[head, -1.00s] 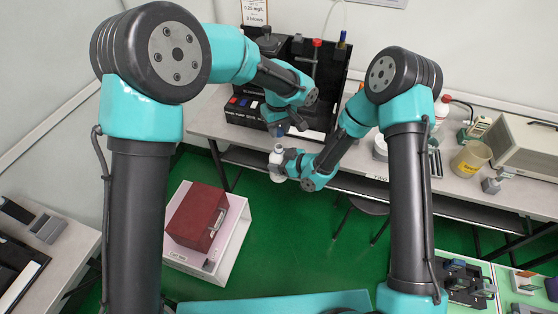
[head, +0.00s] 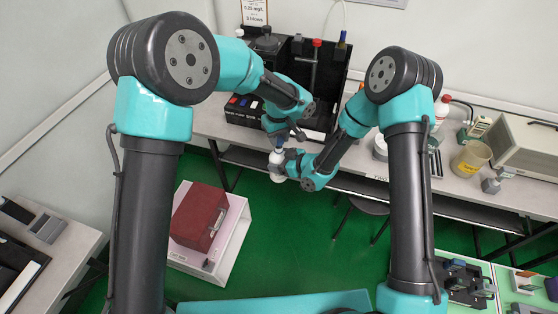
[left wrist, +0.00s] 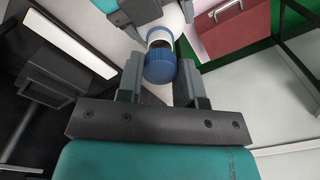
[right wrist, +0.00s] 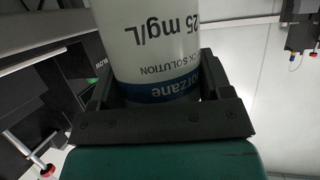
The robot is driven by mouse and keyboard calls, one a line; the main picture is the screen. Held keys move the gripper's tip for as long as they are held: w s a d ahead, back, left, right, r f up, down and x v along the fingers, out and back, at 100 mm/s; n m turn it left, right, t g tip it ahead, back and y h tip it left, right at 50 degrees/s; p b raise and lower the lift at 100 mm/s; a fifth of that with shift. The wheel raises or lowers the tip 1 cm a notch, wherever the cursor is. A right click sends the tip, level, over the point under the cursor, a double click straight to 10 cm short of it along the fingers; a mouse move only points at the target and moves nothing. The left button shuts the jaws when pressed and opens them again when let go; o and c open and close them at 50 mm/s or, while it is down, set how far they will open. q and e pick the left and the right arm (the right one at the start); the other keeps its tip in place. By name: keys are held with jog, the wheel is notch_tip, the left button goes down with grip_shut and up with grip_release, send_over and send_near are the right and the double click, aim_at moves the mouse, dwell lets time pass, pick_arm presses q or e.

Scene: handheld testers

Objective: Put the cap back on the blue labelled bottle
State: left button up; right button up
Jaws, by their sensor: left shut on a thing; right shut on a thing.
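The white bottle (head: 278,168) is held in my right gripper (head: 287,163) in front of the bench. In the right wrist view the bottle (right wrist: 158,50) fills the space between the fingers, with a blue label band and upside-down text. My left gripper (head: 287,134) is just above it, shut on a blue cap (left wrist: 160,66). In the left wrist view a white part of the bottle (left wrist: 158,37) shows right beyond the cap, in line with it. I cannot tell whether cap and bottle touch. The bottle's neck is largely hidden.
The bench (head: 215,121) runs behind, with a black rack (head: 325,80), a yellow beaker (head: 471,157) and a red-capped bottle (head: 442,107). A red case (head: 199,215) sits on a white stand at lower left. A dark stool (head: 365,204) stands below the bench.

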pick_arm(q)
jog(key=shift+f, duration=0.15)
dwell(0.8)
jog(key=shift+f, duration=0.8)
jog(key=shift+f, duration=0.5)
dwell(0.4)
